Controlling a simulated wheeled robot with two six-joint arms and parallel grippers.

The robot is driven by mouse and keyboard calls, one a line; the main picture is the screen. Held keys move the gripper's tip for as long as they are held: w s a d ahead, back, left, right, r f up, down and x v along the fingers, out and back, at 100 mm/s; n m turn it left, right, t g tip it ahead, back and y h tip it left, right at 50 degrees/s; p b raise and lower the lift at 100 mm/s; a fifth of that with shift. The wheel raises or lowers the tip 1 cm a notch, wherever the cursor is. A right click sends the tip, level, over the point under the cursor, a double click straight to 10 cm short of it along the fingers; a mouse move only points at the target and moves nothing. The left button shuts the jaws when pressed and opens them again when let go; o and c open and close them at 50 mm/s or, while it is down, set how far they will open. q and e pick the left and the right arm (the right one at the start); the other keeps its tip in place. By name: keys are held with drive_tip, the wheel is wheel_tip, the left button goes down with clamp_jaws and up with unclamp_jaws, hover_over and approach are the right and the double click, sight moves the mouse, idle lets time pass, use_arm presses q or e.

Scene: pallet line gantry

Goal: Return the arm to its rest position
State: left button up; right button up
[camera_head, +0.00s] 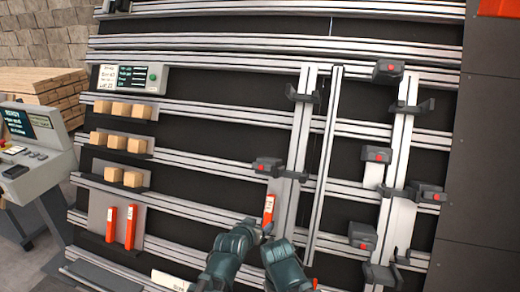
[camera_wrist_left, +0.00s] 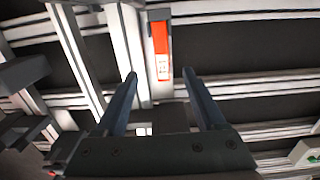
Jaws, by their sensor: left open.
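My left arm (camera_head: 233,255) reaches up from the bottom of the head view, with its dark teal links bent. Its gripper (camera_head: 262,229) is just below an orange piece (camera_head: 269,208) on a grey upright of the rack. In the left wrist view the two dark fingers (camera_wrist_left: 160,74) are spread wide and hold nothing. The orange piece (camera_wrist_left: 161,50) appears between and beyond the fingertips, one end against a dark holder. The gap between fingers and piece is hard to judge. I see no right gripper.
The rack's rails (camera_head: 225,148) fill the wall close ahead. Grey clamps (camera_head: 376,154) stick out at right. Shelves at left hold wooden blocks (camera_head: 122,109) and two orange pieces (camera_head: 130,228). A control console (camera_head: 30,150) stands at far left.

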use_arm(q)
drive_tip(key=s+a+g+y+p, duration=0.2)
drive_tip(key=s+g+p, duration=0.3)
drive_tip(key=s, duration=0.5)
drive_tip(key=s+a+g+y+p, duration=0.2)
drive_tip(key=s+g+p, duration=0.3)
drive_tip(key=s, duration=0.5)
drive_tip(key=shift+s+a+r+g+y+p, duration=0.25)
drive_tip(key=shift+s+a+g+y+p, duration=0.25)
drive_tip(key=shift+g, duration=0.4)
